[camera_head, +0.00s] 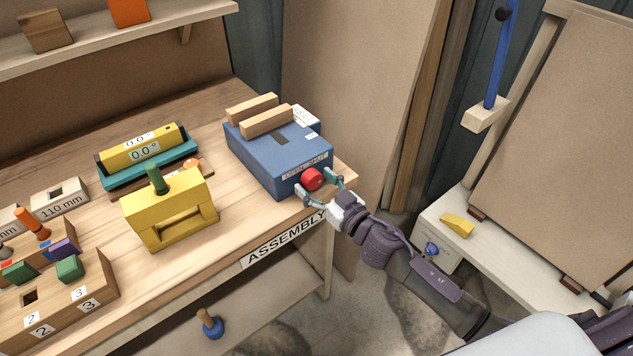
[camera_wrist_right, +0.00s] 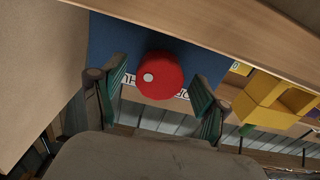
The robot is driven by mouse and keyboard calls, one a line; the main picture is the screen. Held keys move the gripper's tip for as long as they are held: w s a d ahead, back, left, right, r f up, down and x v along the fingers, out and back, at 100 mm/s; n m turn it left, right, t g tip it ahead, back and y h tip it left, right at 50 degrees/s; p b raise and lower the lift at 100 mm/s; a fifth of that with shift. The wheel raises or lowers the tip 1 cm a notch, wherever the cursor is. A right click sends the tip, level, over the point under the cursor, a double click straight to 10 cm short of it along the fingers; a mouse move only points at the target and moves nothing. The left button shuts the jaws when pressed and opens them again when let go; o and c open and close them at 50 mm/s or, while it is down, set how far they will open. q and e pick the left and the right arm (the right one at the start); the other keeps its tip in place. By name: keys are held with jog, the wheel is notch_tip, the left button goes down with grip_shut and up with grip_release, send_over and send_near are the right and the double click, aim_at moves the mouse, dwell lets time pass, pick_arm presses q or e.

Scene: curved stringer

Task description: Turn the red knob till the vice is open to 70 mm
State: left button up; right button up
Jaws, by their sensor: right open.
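The red knob (camera_head: 312,179) is on the front face of the blue vice (camera_head: 284,152), at the right end of the assembly bench. Two wooden jaws (camera_head: 267,121) lie parallel on top of the vice with a gap between them. My right gripper (camera_head: 322,187) is open, with one finger on each side of the knob. In the right wrist view the knob (camera_wrist_right: 160,75) shows a white dot and sits between the spread green fingertips (camera_wrist_right: 160,92); I see space on both sides. The label by the knob is partly covered. My left gripper is not in view.
A yellow block with a handle opening (camera_head: 170,211) stands left of the vice, in front of a yellow level-like device (camera_head: 142,148) on a teal base. Wooden holders with coloured pieces (camera_head: 60,302) are at the far left. A white side table (camera_head: 470,246) stands to the right.

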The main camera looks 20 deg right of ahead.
jog(key=c, duration=1.2)
jog(key=shift+o, duration=0.2)
